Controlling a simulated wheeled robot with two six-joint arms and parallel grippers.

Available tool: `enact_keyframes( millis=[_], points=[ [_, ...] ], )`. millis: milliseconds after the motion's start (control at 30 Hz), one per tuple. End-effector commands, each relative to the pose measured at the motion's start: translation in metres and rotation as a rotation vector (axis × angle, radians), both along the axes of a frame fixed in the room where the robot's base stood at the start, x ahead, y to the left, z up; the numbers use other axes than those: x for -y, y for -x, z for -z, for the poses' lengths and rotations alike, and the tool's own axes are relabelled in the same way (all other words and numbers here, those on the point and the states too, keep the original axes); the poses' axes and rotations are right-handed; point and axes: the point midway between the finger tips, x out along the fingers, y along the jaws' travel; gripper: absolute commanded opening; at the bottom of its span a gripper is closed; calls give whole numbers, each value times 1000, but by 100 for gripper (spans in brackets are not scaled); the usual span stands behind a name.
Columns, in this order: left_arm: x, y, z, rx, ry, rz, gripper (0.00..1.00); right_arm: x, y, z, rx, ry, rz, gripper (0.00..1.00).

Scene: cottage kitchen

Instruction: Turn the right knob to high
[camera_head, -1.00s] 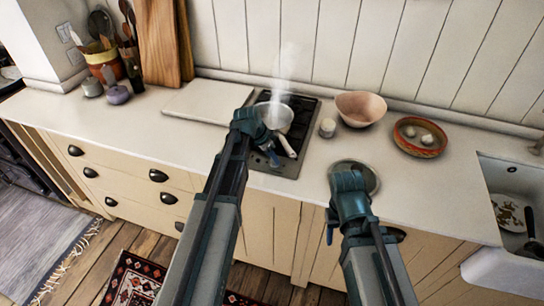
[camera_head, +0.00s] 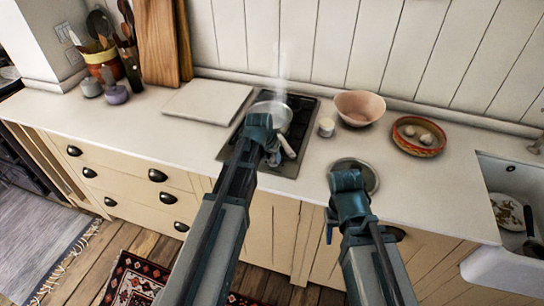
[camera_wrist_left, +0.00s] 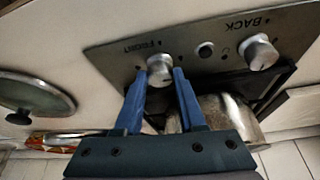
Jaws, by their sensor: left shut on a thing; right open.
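The cooktop (camera_head: 287,165) is set in the counter. In the left wrist view its metal front panel (camera_wrist_left: 118,57) carries two silver knobs. The knob marked FRONT (camera_wrist_left: 160,66) is on the lid's side, the right side in the head view. The knob marked BACK (camera_wrist_left: 261,52) is the other one. My left gripper (camera_wrist_left: 159,80) has its blue fingers on both sides of the FRONT knob and is shut on it. I cannot read the knob's setting. In the head view my left gripper (camera_head: 273,158) covers the knobs. My right gripper (camera_head: 329,232) is open at the counter's front edge.
A steaming pot (camera_head: 279,108) stands on the cooktop, its handle close to my left gripper. A lid (camera_head: 371,177) lies to the right, partly behind my right arm. A white jar (camera_head: 326,127), pink bowl (camera_head: 362,106) and patterned bowl (camera_head: 420,148) stand farther back.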

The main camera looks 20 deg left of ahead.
Motion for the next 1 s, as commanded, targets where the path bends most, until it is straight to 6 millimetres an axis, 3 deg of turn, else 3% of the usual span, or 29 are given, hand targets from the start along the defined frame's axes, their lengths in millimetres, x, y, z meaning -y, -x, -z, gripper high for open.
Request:
enact_keyframes(
  millis=[333, 867, 900, 1000],
  points=[
    [2, 1, 0, -1, 0, -130, 0, 0, 0, 0, 0, 0, 0, 50],
    [2, 1, 0, -2, -1, -152, 0, 0, 0, 0, 0, 0, 0, 50],
    [2, 1, 0, -2, -1, -152, 44, 0, 0, 0, 0, 0, 0, 50],
    [2, 1, 0, -2, 0, -152, 62, 0, 0, 0, 0, 0, 0, 50]
  ],
)
